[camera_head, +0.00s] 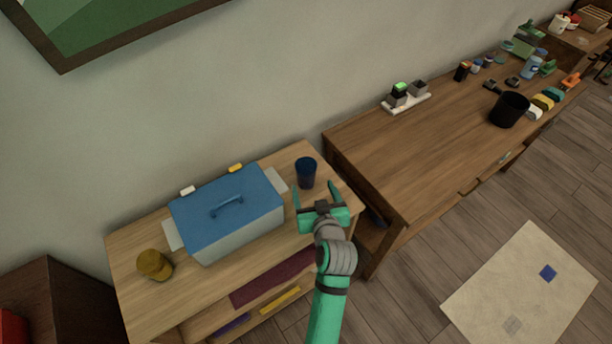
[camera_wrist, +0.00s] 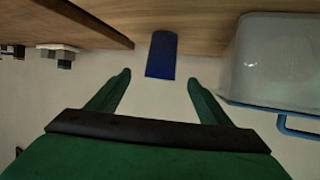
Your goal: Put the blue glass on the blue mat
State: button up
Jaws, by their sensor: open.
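The blue glass (camera_head: 306,172) is dark blue and stands upright near the right end of the light wooden table, beside a lidded box. My gripper (camera_head: 314,190) is open and empty, just in front of the glass, with its fingers spread towards it. In the wrist view, which looks upside down, the glass (camera_wrist: 162,55) lies ahead, between the lines of the two fingers (camera_wrist: 158,82) and apart from them. A small flat blue square (camera_head: 547,272) lies on the cream rug at the lower right; I cannot tell whether it is the blue mat.
The grey box with a blue lid (camera_head: 228,203) stands left of the glass; its wall (camera_wrist: 270,60) is close in the wrist view. A yellow-brown cup (camera_head: 155,264) stands at the table's left. The neighbouring desk (camera_head: 420,150) holds a black bin (camera_head: 508,110); its middle is clear.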

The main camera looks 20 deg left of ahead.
aim_at(304, 165)
jog(key=x, duration=1.1)
jog(key=shift+w+a+r, duration=0.1)
jog(key=shift+a+r, duration=0.1)
jog(key=shift+a, duration=0.05)
jog(key=shift+c, duration=0.6)
jog(key=c, duration=1.2)
jog(key=shift+r, duration=0.1)
